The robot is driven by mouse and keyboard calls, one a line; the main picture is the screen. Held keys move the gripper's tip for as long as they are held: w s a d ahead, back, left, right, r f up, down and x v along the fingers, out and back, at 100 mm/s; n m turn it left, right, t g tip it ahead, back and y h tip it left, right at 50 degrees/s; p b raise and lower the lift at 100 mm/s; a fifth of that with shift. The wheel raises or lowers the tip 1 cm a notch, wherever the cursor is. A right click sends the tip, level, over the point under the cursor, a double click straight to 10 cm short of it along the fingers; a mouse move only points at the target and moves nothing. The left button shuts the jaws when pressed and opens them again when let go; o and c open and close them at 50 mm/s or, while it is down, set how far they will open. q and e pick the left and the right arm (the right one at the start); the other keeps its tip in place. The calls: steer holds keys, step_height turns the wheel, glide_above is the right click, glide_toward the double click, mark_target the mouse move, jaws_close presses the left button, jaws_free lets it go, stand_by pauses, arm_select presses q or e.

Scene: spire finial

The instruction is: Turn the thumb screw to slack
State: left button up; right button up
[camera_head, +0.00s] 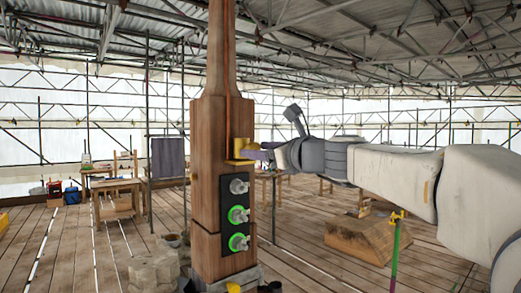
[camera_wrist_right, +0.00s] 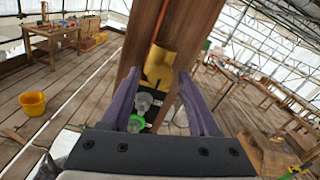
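A yellow brass fitting (camera_head: 243,149) sits on the wooden post (camera_head: 208,125), where a thin copper rod (camera_head: 227,60) runs down. In the right wrist view the brass fitting (camera_wrist_right: 160,64) lies just ahead, between my two purple fingers. I cannot clearly make out a separate thumb screw on it. My right gripper (camera_head: 262,154) reaches in from the right at the fitting's height. In the wrist view its fingers (camera_wrist_right: 157,88) stand apart, with gaps showing beside the brass. Whether a finger touches it is unclear. My left gripper is not in view.
Below the fitting, a black panel (camera_head: 224,217) carries three silver knobs, the lower two ringed green. A stone block (camera_head: 155,268) stands left of the post's foot. Workbenches (camera_head: 115,184) and a yellow bucket (camera_wrist_right: 33,104) stand on the plank floor.

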jaws_close()
steer(key=n+b, duration=1.4)
steer(key=n, duration=2.1)
steer(key=shift+n+b, duration=0.4)
